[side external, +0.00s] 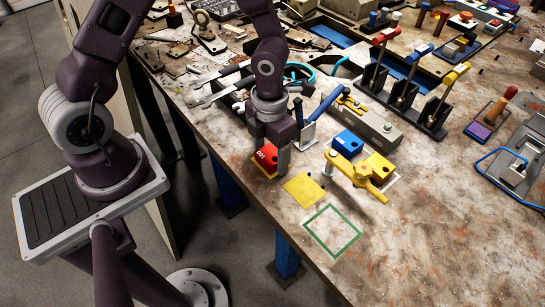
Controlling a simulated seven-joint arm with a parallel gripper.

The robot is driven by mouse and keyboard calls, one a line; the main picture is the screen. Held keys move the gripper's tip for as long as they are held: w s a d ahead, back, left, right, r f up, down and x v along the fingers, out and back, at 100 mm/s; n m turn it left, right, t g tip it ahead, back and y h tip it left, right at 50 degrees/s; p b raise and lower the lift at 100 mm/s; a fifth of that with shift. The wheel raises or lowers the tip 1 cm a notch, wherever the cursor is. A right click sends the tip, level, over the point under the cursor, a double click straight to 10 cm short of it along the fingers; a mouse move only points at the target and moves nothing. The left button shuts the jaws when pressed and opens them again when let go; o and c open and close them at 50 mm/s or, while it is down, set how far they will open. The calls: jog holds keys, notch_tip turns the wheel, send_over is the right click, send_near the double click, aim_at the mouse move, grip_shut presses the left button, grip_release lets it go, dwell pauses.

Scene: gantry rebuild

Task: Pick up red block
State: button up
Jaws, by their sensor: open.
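The red block (266,157) sits near the table's front edge, on or beside a yellow patch that only partly shows. My gripper (271,156) is lowered at the red block, pointing down. One finger shows on the right side of the block, and the other is mostly hidden from this camera. The fingers are open. I cannot tell whether they touch the block.
A yellow square (304,190) and a green outlined square (333,231) lie on the table (440,240). A blue block (347,143), a yellow block (380,167) and a yellow valve handle (357,176) stand to the right. Wrenches (215,90) and pliers lie behind.

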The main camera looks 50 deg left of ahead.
aim_at(270, 154)
jog(key=c, duration=1.4)
jog(key=shift+r, duration=3.8)
